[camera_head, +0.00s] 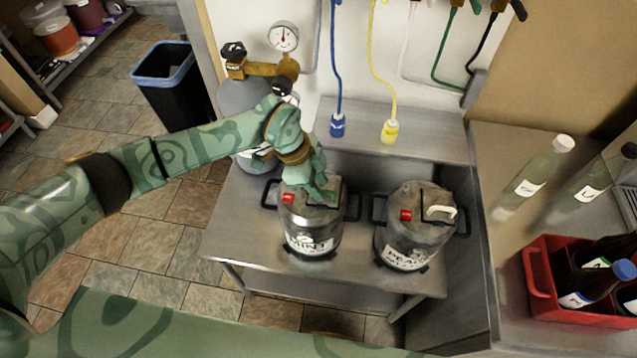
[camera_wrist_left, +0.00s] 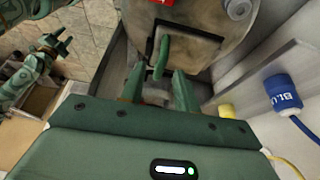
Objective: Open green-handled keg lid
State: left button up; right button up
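The green-handled keg (camera_head: 311,228) is the left of two grey metal kegs on a steel table. Its lid handle is hidden in the head view by my left gripper (camera_head: 322,192), which is over the keg's top.
A second keg (camera_head: 408,235) with a white handle stands close to the right. A gas cylinder (camera_head: 243,97) with a gauge stands behind my left forearm. A red crate (camera_head: 541,280) of bottles is at the right.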

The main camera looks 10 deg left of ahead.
pick_arm(q)
jog(key=shift+d+f, duration=0.1)
jog(key=shift+f, duration=0.05)
grip_shut()
jog(key=shift+w, duration=0.1)
